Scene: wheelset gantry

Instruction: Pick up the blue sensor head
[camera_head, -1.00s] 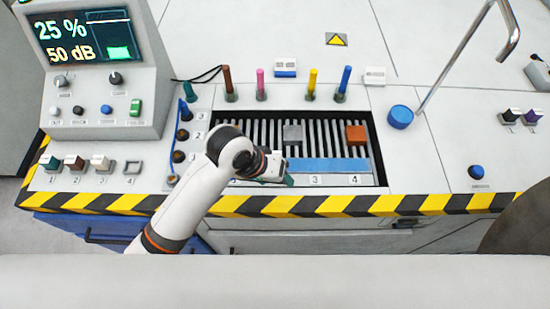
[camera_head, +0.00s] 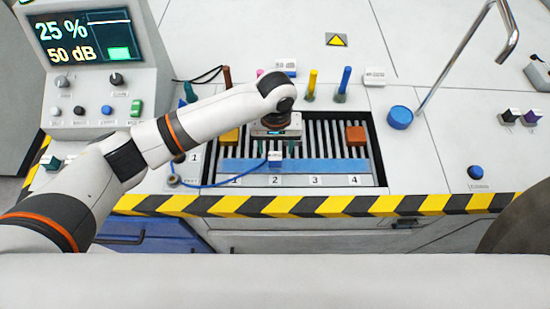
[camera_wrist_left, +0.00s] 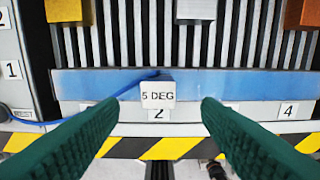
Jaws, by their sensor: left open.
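A small block marked "5 DEG" (camera_wrist_left: 157,95) with a blue cable is the likely blue sensor head. It sits at the blue strip (camera_wrist_left: 240,83), just above label 2. The wrist view shows mostly its white label face. In the head view the block (camera_head: 274,161) is small, with some blue showing, and the blue cable runs left from it. My left gripper (camera_head: 280,146) is open and empty above the slatted bed. In the wrist view its two green fingers lie either side of the block, apart from it. My right gripper is not in view.
Yellow (camera_head: 229,137) and orange (camera_head: 356,135) blocks stand on the slats; a grey block (camera_wrist_left: 195,9) lies between them. Several coloured pegs stand behind the bed. A blue knob (camera_head: 400,117) and bent metal pole are to the right. A display console (camera_head: 95,60) is at the left.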

